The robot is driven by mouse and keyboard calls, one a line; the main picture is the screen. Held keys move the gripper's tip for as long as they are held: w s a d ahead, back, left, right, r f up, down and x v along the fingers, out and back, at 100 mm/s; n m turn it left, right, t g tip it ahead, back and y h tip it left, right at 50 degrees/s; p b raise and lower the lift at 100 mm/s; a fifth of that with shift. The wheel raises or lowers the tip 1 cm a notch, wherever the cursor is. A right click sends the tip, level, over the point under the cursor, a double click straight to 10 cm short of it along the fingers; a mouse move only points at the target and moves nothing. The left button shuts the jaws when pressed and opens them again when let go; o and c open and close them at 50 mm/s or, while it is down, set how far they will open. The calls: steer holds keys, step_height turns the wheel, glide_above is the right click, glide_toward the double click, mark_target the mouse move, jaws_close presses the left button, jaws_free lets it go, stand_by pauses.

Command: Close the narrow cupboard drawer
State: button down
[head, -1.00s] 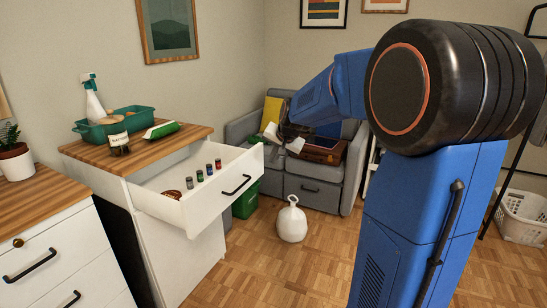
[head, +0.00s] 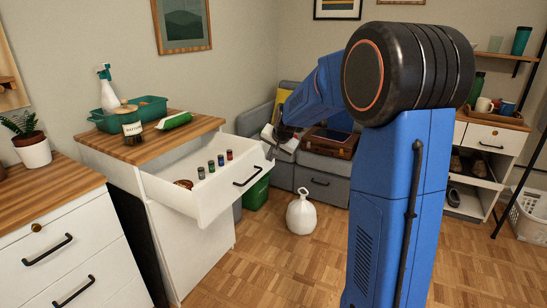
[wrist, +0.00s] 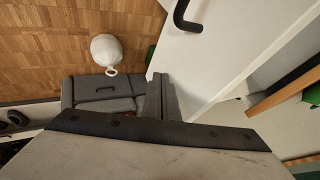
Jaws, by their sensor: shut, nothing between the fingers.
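The narrow white cupboard (head: 192,250) stands at the left with its top drawer (head: 222,200) pulled well out. The drawer's black bar handle (head: 247,176) is on its front. My gripper (head: 270,152) is shut and empty at the drawer front's far right corner, beyond the handle. In the wrist view the shut fingers (wrist: 161,98) overlap the edge of the white drawer front (wrist: 225,45); I cannot tell whether they touch it. The handle (wrist: 186,18) shows there too.
A green tray with a spray bottle, a jar (head: 131,126) and a green packet (head: 174,121) sit on the cupboard top. A white jug (head: 301,213) stands on the floor beyond the drawer. A grey sofa (head: 322,184) is behind.

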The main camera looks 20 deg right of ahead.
steer(key=shift+w+a, duration=0.1)
glide_toward(218, 141)
steer(key=f, duration=0.1)
steer(key=s+f, duration=0.1)
steer(key=f, duration=0.1)
steer(key=a+f, duration=0.1)
steer(key=f, duration=0.1)
steer(key=shift+s+f, duration=0.2)
steer(key=shift+s, duration=0.1)
steer(key=shift+w+a+r, duration=0.15)
steer(key=shift+w, duration=0.15)
steer(key=shift+r, duration=0.1)
